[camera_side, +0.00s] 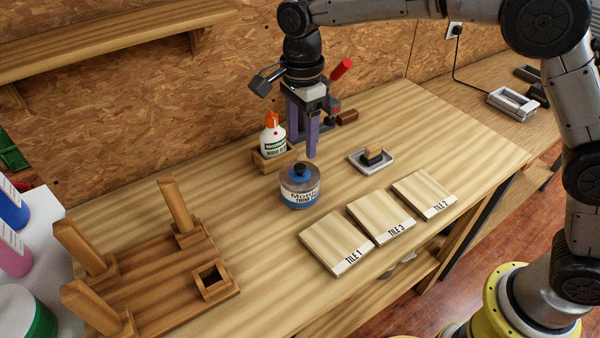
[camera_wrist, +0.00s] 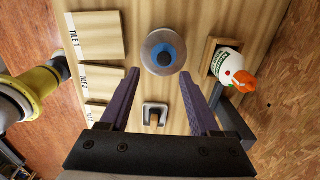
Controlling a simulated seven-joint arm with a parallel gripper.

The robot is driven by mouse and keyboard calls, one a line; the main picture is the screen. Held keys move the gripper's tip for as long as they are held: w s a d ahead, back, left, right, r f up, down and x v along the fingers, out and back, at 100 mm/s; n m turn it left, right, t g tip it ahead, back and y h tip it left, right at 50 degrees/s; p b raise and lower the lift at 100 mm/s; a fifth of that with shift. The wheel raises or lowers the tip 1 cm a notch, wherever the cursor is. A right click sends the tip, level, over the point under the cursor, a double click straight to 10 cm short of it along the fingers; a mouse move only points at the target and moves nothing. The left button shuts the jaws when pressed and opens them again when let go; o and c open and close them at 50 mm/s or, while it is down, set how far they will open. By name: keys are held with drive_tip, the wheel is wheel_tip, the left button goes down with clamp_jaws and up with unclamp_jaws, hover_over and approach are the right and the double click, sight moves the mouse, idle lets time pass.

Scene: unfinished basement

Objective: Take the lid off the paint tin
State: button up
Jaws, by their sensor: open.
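The paint tin (camera_side: 299,190) stands upright on the wooden workbench, with a printed label and blue around its base. Its lid (camera_side: 300,175) is on top and has a dark knob with a blue ring. In the wrist view the lid (camera_wrist: 162,52) shows from above as a grey disc with a blue centre, beyond my fingertips. My gripper (camera_side: 311,150) is open and empty, pointing down above the bench behind the tin. In the wrist view my gripper (camera_wrist: 160,75) has its two purple fingers spread apart, with the tin ahead of them.
A glue bottle (camera_side: 272,138) sits in a wooden holder behind the tin. A small tray with a block (camera_side: 372,158) is to the right. TILE 1 (camera_side: 336,243), TILE 3 (camera_side: 381,215) and TILE 2 (camera_side: 425,193) lie in front. A wooden frame with upright legs (camera_side: 150,270) is at left.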

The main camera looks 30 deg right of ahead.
sight(300, 166)
drive_tip(key=shift+w+f, duration=0.2)
drive_tip(key=shift+f, duration=1.7)
drive_tip(key=shift+w+f, duration=0.15)
drive_tip(key=shift+f, duration=1.75)
clamp_jaws()
